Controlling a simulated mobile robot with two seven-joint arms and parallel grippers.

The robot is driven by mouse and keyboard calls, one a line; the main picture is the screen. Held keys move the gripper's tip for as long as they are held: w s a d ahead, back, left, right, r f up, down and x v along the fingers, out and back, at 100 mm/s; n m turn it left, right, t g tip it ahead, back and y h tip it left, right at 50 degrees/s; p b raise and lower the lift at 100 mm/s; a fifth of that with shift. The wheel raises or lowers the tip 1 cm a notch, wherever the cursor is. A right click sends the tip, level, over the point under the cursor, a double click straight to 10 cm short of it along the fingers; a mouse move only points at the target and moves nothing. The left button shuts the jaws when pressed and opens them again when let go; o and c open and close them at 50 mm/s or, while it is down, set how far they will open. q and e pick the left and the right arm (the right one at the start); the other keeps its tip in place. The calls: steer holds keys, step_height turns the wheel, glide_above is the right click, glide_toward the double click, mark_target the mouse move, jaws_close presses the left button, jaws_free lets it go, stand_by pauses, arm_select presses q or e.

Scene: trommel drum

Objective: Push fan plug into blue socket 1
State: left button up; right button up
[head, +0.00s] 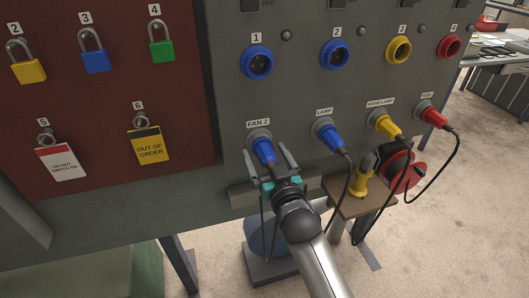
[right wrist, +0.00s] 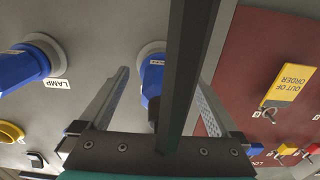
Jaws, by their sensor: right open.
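The blue fan plug (head: 263,150) sits in the grey holder under the FAN 2 label, and it also shows in the right wrist view (right wrist: 152,76). Blue socket 1 (head: 257,62) is above it on the grey panel; its round opening is empty. My right gripper (head: 269,158) is open, with its two fingers on either side of the plug's body. Whether the fingers touch the plug cannot be told. In the right wrist view a dark bar crosses in front and hides part of the plug. My left gripper is not in view.
Blue socket 2 (head: 334,55), the yellow socket (head: 398,50) and red socket (head: 449,47) are to the right. The lamp plug (head: 329,136) and its cable are close on the right. Padlocks and tags hang on the red board (head: 110,100) at left.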

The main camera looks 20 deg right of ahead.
mark_target(270, 161)
steer(key=shift+p, duration=0.5)
stand_by(0.8)
jaws_close()
stand_by(0.7)
steer(key=shift+s, duration=0.1)
steer(key=shift+s+r+p, duration=0.1)
steer(key=shift+s+p, duration=0.8)
steer(key=shift+s, duration=0.6)
steer(key=shift+s+p, duration=0.65)
steer(key=shift+s, duration=0.75)
steer(key=shift+s, duration=0.15)
steer(key=shift+s+d+p, duration=0.15)
steer(key=shift+s+p, duration=0.95)
steer(key=shift+s, duration=1.25)
